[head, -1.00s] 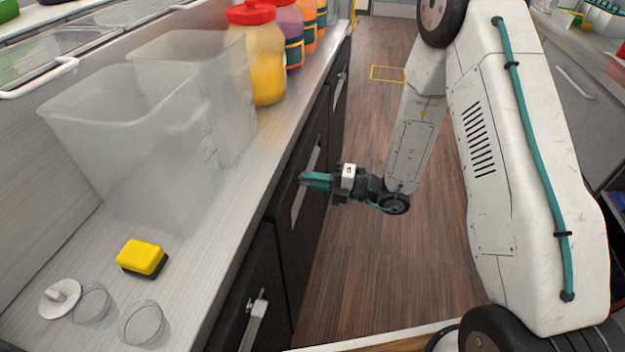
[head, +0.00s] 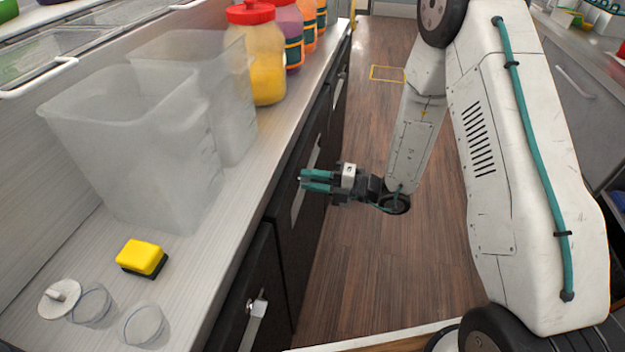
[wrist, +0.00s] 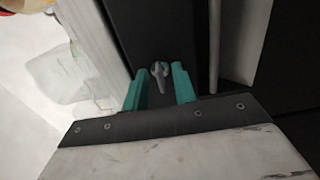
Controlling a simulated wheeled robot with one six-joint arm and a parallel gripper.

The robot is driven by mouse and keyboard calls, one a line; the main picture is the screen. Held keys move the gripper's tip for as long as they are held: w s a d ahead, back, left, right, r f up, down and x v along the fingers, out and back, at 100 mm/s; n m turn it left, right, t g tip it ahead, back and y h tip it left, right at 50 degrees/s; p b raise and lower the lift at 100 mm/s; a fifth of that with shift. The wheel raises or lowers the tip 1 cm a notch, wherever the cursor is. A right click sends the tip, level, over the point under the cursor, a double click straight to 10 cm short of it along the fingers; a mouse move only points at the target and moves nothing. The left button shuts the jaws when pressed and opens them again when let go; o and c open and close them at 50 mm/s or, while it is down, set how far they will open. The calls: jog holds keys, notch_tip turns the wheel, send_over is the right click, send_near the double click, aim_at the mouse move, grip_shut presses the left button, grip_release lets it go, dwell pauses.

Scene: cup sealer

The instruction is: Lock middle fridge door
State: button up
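Dark fridge doors run under the left counter; the one beside my gripper (head: 317,180) has a pale upright handle (head: 299,195). In the wrist view a small metal key or lock knob (wrist: 159,72) sits on a dark door panel (wrist: 150,25). My gripper's two green fingers (wrist: 158,88) are apart, one on each side of the metal piece. I see no clear contact between them. In the head view the lock is hidden and the fingers point left at the door front. The doors look closed.
The counter (head: 185,270) overhangs the doors. It carries clear bins (head: 140,150), jars (head: 256,60), a yellow sponge (head: 142,256) and small clear cups (head: 145,326). A nearer door has its own handle (head: 253,325). The wood floor (head: 360,270) is clear.

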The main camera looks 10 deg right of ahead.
jog(key=v, duration=0.7)
jog(key=shift+d, duration=0.35)
jog(key=shift+s, duration=0.1)
